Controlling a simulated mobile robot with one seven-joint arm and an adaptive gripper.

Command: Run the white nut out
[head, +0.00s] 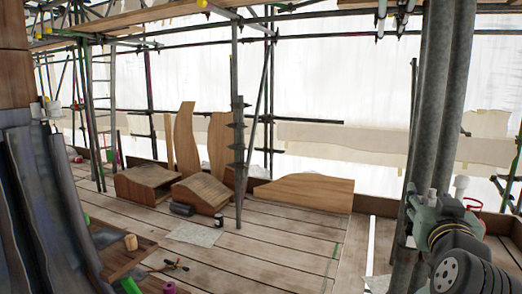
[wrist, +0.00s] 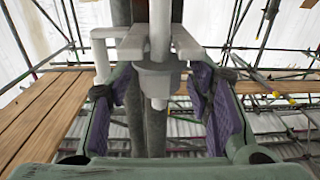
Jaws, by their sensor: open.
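In the wrist view, a pale grey-white nut (wrist: 158,76) sits on an upright white rod (wrist: 160,103), whose lower end sticks out beneath it. White clamp-like arms (wrist: 130,46) spread to both sides just above the nut. My gripper (wrist: 160,84) is open, with a purple-padded finger on each side of the nut and a visible gap to each pad. In the head view my gripper (head: 430,208) is at the right, beside the steel poles. A small white piece (head: 461,186) shows there above it; the nut itself cannot be made out in that view.
Two thick steel poles (head: 440,110) rise close to my gripper. Timber planks (wrist: 45,105) run left in the wrist view. Wooden boxes (head: 205,192) and a curved board (head: 305,192) stand on the deck (head: 270,245). A tray (head: 120,255) and small tools lie lower left.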

